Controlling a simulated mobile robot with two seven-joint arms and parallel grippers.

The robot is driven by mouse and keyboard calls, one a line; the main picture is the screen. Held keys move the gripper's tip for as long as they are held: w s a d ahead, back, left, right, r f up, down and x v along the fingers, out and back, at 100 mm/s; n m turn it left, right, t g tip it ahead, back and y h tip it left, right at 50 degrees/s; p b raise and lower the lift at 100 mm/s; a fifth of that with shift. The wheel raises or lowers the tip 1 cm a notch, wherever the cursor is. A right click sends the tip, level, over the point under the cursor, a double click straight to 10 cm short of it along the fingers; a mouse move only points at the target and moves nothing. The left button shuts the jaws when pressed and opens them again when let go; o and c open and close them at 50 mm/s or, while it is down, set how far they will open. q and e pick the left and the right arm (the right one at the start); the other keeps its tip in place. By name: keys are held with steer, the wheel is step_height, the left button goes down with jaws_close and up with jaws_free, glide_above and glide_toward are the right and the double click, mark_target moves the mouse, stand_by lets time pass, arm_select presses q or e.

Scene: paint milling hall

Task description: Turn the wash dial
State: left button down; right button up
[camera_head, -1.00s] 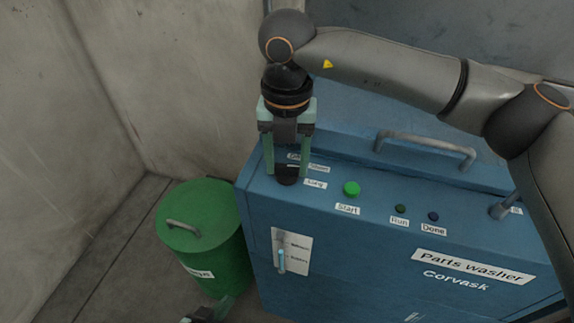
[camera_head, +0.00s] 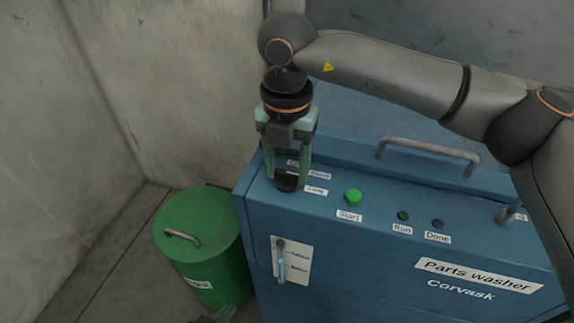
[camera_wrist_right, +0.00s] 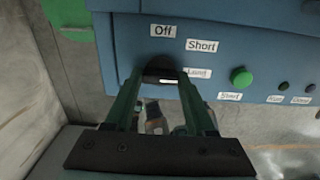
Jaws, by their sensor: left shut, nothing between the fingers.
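The wash dial (camera_wrist_right: 160,73) is a black round knob on the top panel of the blue parts washer (camera_head: 330,238), beside labels reading Off, Short and Long. It also shows in the head view (camera_head: 287,184). My right gripper (camera_wrist_right: 161,78) reaches down over it from above, one green finger on each side. The fingertips appear to press on the dial's sides. The direction of its pointer is hard to make out. My left gripper (camera_head: 222,314) is shut and empty at the bottom edge of the head view, only partly visible.
A green start button (camera_head: 353,196) and small Run (camera_head: 403,216) and Done (camera_head: 437,224) lamps lie right of the dial. A grey lid handle (camera_head: 428,147) is behind. A green lidded bin (camera_head: 205,235) stands left, near the wall.

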mark_target(287, 172)
steer(key=o, duration=0.4)
steer(key=shift+o, duration=0.2)
step_height(287, 172, up, 13)
steer(key=shift+f+p, duration=0.2)
steer(key=shift+p, duration=0.2)
